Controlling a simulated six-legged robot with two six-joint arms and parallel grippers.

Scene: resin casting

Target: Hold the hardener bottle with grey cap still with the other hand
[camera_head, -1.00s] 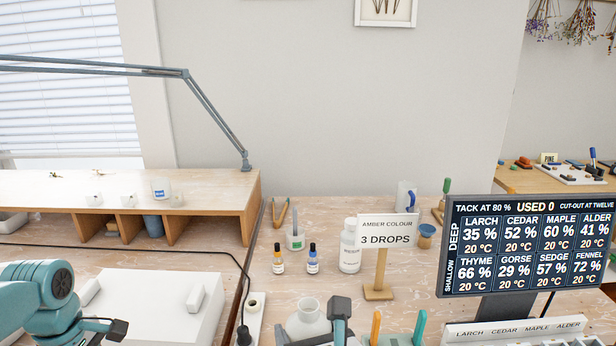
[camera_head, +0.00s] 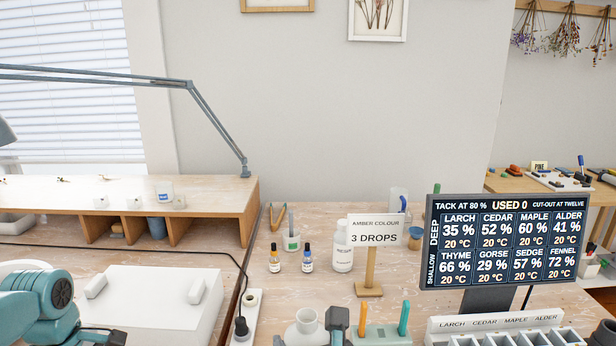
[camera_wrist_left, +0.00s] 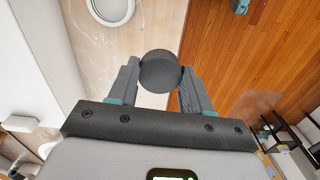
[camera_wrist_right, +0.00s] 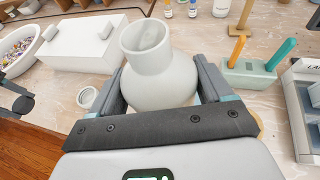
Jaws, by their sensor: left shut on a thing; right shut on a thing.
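The hardener bottle (camera_head: 306,323) is white, with its wide neck open at the top. In the right wrist view the bottle (camera_wrist_right: 160,75) stands upright between the fingers of my right gripper (camera_wrist_right: 163,88), which is shut on its body. In the head view my right gripper (camera_head: 308,338) shows at the bottom edge, one dark finger beside the bottle. In the left wrist view my left gripper (camera_wrist_left: 158,78) is shut on a round dark grey cap (camera_wrist_left: 159,70), away from the bottle. In the head view the left arm is at the lower left and its fingers are mostly cut off.
A white box (camera_head: 160,300) lies left of the bottle. Two small dropper bottles, amber-labelled (camera_head: 275,260) and blue-labelled (camera_head: 307,260), and a white capped bottle (camera_head: 342,250) stand behind. A sign (camera_head: 375,231), a tool holder (camera_head: 380,335) and a screen (camera_head: 520,240) are to the right.

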